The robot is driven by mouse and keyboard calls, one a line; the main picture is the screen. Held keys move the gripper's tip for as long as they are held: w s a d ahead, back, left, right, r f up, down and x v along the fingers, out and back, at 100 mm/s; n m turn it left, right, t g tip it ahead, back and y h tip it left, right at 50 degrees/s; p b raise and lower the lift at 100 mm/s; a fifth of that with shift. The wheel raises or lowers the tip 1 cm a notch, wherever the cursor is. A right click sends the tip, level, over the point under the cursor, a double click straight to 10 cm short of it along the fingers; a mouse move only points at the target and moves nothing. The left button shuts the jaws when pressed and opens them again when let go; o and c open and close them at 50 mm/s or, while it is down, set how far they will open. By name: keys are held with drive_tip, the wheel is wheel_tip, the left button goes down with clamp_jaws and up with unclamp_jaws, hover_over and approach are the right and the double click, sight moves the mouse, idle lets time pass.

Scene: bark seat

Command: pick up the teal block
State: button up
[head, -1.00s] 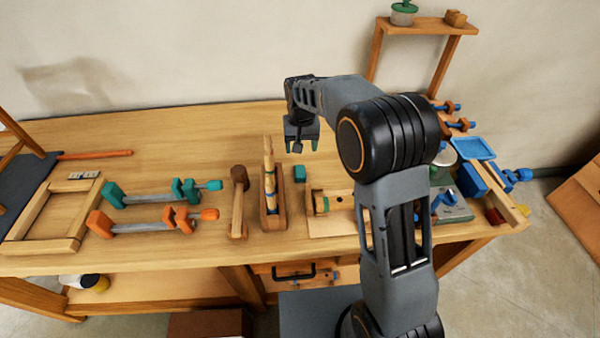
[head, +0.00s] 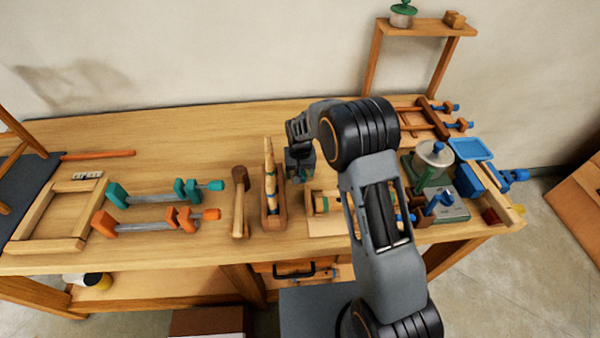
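My gripper (head: 300,172) reaches down to the bench top, just right of the wooden plane-like tool (head: 272,212). It covers the spot where the small teal block was seen a second ago. The block is hidden or cannot be told apart from the dark gripper and its greenish fingers. Whether the fingers are open or closed around it does not show.
A mallet (head: 239,203), a teal clamp (head: 160,196) and an orange clamp (head: 150,225) lie to the left. A light wooden board (head: 325,225) is in front on the right.

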drive_tip(key=shift+f, duration=0.25)
drive_tip(key=shift+c, duration=0.2)
drive_tip(key=c, duration=1)
drive_tip(key=shift+r, duration=0.1)
drive_tip(key=shift+r, duration=0.5)
drive_tip(key=s+d+r+b, duration=0.1)
drive_tip(key=d+r+b, duration=0.2)
drive_tip(key=d+r, duration=0.9)
drive_tip(key=shift+d, duration=1)
